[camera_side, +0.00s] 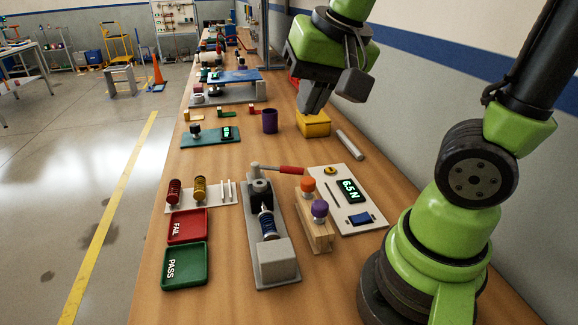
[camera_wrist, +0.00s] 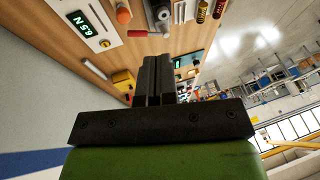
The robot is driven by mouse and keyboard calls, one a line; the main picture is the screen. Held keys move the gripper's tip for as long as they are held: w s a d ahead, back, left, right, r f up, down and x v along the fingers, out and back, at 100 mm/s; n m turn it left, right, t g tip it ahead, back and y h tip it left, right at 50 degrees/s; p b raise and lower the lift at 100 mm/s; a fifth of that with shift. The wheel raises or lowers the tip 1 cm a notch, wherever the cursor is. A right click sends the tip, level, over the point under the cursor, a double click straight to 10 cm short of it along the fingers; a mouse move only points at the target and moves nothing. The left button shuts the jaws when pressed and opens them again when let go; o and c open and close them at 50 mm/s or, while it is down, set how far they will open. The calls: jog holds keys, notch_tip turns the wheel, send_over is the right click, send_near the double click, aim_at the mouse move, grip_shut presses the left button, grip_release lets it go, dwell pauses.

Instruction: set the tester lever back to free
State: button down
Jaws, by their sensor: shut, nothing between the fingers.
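The tester (camera_side: 277,262) is a grey plate on the bench with a grey block, a dark blue coil and a dark post. Its lever has a red handle (camera_side: 292,170) that points right from the far end of the tester, across toward the display board. The red handle (camera_wrist: 137,33) also shows at the top of the wrist view, beside part of the tester. My gripper (camera_side: 312,103) is shut and empty, raised above the bench beyond the tester, near the yellow box. Its closed fingers (camera_wrist: 155,72) fill the middle of the wrist view. It is well apart from the lever.
A white board (camera_side: 366,219) with a 6.5 N display lies right of the tester. A wooden block (camera_side: 317,236) with orange and purple knobs stands close beside it. Red FAIL (camera_side: 187,227) and green PASS (camera_side: 184,265) trays lie left. A purple cup (camera_side: 270,121) and yellow box (camera_side: 313,126) stand beyond.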

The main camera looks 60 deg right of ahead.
aim_at(281, 169)
jog(key=w+d+f+m+g+h, duration=0.2)
jog(key=w+d+f+m+g, duration=0.1)
jog(key=w+f, duration=0.4)
jog(key=shift+w+d+f+m+h, duration=0.3)
jog(key=shift+d+f+m, duration=0.4)
jog(key=shift+f+m, duration=0.65)
jog(key=shift+f+n, duration=0.25)
jog(key=shift+f, duration=0.1)
jog(key=shift+w+d+f, duration=0.4)
jog(key=shift+d+f, duration=0.65)
jog(key=shift+f, duration=0.65)
jog(key=shift+w+d+f, duration=0.35)
jog(key=shift+d+f, duration=0.75)
jog(key=shift+f, duration=0.55)
jog(key=shift+w+d+f, duration=0.4)
jog(key=shift+d+f, duration=0.65)
jog(key=shift+f, duration=0.65)
